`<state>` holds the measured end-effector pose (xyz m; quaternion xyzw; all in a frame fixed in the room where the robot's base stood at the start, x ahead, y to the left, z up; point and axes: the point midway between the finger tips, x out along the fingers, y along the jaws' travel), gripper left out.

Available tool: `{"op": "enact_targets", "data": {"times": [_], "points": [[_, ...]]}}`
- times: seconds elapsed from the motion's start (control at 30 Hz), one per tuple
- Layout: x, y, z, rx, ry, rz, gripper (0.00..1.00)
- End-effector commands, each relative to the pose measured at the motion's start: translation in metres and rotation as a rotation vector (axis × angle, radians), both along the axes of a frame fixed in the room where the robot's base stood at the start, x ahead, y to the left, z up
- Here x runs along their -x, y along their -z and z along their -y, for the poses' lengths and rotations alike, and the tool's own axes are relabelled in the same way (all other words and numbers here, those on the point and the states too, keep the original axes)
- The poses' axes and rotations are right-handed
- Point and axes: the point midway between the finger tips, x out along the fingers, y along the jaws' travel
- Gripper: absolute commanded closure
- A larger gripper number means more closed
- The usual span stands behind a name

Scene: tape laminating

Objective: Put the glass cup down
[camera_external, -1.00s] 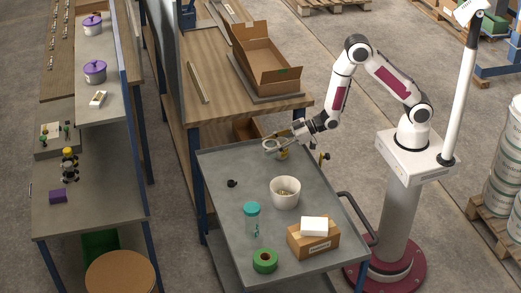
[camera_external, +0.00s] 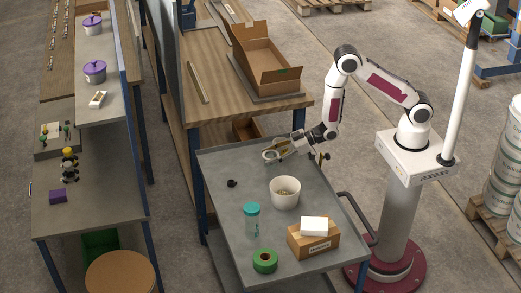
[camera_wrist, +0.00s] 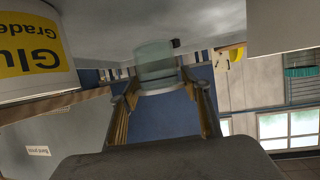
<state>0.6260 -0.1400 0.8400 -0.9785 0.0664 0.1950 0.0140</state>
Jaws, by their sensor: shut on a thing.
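The glass cup (camera_wrist: 155,62) is a pale green, see-through vessel. In the wrist view it sits between the tips of my gripper (camera_wrist: 160,88), which is shut on it. In the outside view my gripper (camera_external: 274,155) is low over the far end of the grey cart top (camera_external: 228,171). The cup is small and hard to make out there, and I cannot tell whether its base touches the surface.
A white bowl (camera_external: 285,193), a small black item (camera_external: 232,183), a teal-capped bottle (camera_external: 252,220), green tape (camera_external: 265,261) and a brown box (camera_external: 314,241) stand on the cart. A yellow-labelled white container (camera_wrist: 35,55) is close at left in the wrist view.

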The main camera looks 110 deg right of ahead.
Motion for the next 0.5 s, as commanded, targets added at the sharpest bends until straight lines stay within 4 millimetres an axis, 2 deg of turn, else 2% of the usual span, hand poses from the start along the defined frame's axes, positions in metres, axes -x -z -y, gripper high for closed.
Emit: {"op": "enact_targets", "data": {"times": [0.27, 0.5], "points": [[0.000, 0.007, 0.000, 0.000, 0.000, -0.001, 0.75], [0.000, 0.027, 0.000, 0.000, 0.000, -0.002, 0.75]]}}
